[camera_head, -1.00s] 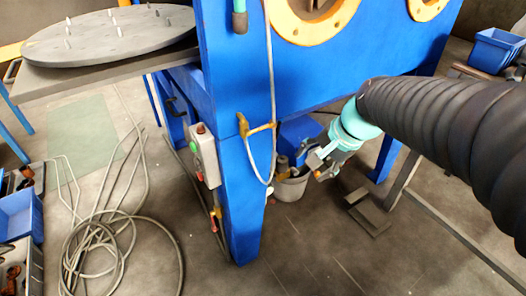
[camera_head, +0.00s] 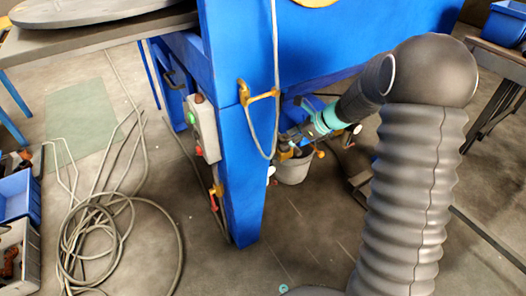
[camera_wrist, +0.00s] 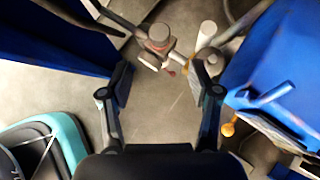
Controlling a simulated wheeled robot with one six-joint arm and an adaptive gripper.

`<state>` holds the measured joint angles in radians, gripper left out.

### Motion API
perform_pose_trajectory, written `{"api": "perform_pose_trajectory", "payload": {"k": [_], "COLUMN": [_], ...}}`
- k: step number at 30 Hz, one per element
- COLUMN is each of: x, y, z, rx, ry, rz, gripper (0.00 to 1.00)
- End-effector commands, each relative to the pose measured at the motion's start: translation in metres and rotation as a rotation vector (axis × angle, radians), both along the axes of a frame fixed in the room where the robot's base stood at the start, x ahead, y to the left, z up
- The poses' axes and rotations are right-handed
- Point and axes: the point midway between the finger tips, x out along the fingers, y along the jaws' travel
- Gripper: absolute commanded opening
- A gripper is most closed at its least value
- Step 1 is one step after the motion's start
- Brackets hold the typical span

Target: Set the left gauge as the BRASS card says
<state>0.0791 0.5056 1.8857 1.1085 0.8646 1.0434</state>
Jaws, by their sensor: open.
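No gauge face and no BRASS card can be made out in either view. My gripper (camera_head: 292,135) reaches in behind the blue cabinet leg, under the cabinet body. In the wrist view my gripper (camera_wrist: 162,80) is open with nothing between its fingers. Beyond the fingertips, roughly centred between them, is a grey round-topped fitting (camera_wrist: 158,35) with a small red tip; whether it belongs to a gauge I cannot tell. A pale cylinder (camera_wrist: 207,35) stands just right of it.
The blue cabinet leg (camera_head: 240,180) carries a grey switch box (camera_head: 204,130). A grey bucket (camera_head: 293,170) stands below my gripper. A blue body (camera_wrist: 275,65) with a yellow handle (camera_wrist: 228,129) is close on the right in the wrist view. Hose coils (camera_head: 95,240) lie on the floor.

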Motion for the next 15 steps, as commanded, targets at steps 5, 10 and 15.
{"api": "perform_pose_trajectory", "payload": {"k": [5,10,15], "x": [0.005,0.013,0.02], "y": [0.017,0.038,0.058], "z": [-0.019,-0.041,-0.063], "rx": [-0.002,-0.002,-0.002], "ry": [0.001,0.001,-0.001], "rz": [0.005,0.004,0.006], "gripper": [0.62,0.62,0.62]}}
